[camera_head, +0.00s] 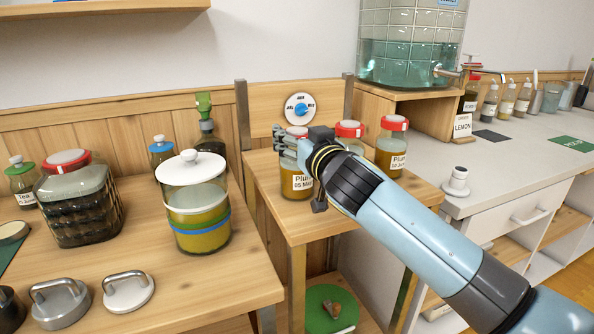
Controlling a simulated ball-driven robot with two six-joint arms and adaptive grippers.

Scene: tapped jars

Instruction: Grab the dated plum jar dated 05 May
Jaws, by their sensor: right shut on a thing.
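The plum jar (295,184), with a red lid and a white label whose visible part reads "Plu" and "05 Ma", stands on the small wooden table in the middle. My right gripper (297,148) is shut on this jar near its lid, and its body hides the jar's right side. A second plum jar (392,151) with a red lid stands to the right; its label is partly readable, starting "08". A third red-lidded jar (349,129) stands between them, mostly hidden by my right arm. My left gripper is not in view.
The left counter holds a large lidded jar (200,215), a dark square jar (78,205) and weights (128,291). A water dispenser (405,40) with a tap stands behind right on a wooden stand. A dial (300,107) sits on the backboard.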

